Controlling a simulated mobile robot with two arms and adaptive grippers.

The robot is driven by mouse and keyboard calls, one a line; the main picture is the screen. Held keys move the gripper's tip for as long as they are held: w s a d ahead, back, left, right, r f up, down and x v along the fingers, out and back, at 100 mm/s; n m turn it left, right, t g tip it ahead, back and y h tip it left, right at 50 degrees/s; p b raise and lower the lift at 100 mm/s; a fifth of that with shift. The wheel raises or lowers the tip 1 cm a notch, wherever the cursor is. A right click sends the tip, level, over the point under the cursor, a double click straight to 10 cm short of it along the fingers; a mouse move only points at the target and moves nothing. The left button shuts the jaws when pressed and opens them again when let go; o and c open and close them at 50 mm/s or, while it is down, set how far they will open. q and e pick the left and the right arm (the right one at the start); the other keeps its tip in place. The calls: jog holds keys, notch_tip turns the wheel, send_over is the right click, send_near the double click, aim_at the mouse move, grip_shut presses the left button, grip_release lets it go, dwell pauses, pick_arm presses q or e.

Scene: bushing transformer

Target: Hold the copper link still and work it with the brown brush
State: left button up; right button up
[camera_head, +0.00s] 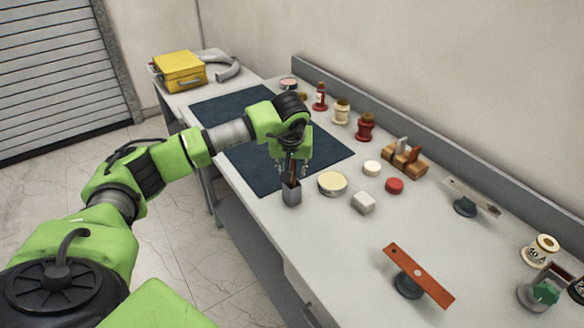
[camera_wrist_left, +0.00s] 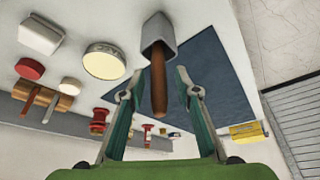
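The copper link (camera_head: 430,285) is a flat orange-brown bar on a dark round stand (camera_head: 406,287), near the front right of the bench. A brown handle, which looks like that of the brown brush (camera_wrist_left: 158,85), stands in a small grey square cup (camera_head: 292,196); the cup also shows in the wrist view (camera_wrist_left: 158,45). My left gripper (camera_head: 291,174) points down over the cup. Its fingers (camera_wrist_left: 156,84) are apart on either side of the handle, with gaps showing. The brush's lower end is hidden in the cup. My right gripper is not in view.
A cream round tin (camera_head: 332,183), a white block (camera_head: 363,203) and a red lid (camera_head: 394,185) stand right of the cup. A wooden block (camera_head: 405,160) and a silver bar on a stand (camera_head: 473,194) are farther back. The dark mat (camera_head: 250,165) is mostly clear.

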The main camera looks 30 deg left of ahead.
pick_arm(q)
jog(key=b+v, duration=0.3)
jog(key=v, duration=0.1)
jog(key=shift+d+r, duration=0.1)
jog(key=shift+d, duration=0.1)
jog(key=b, duration=0.1)
send_near(293, 164)
jog(key=shift+s+d+r, duration=0.15)
jog(key=shift+s+r, duration=0.15)
jog(key=shift+r, duration=0.25)
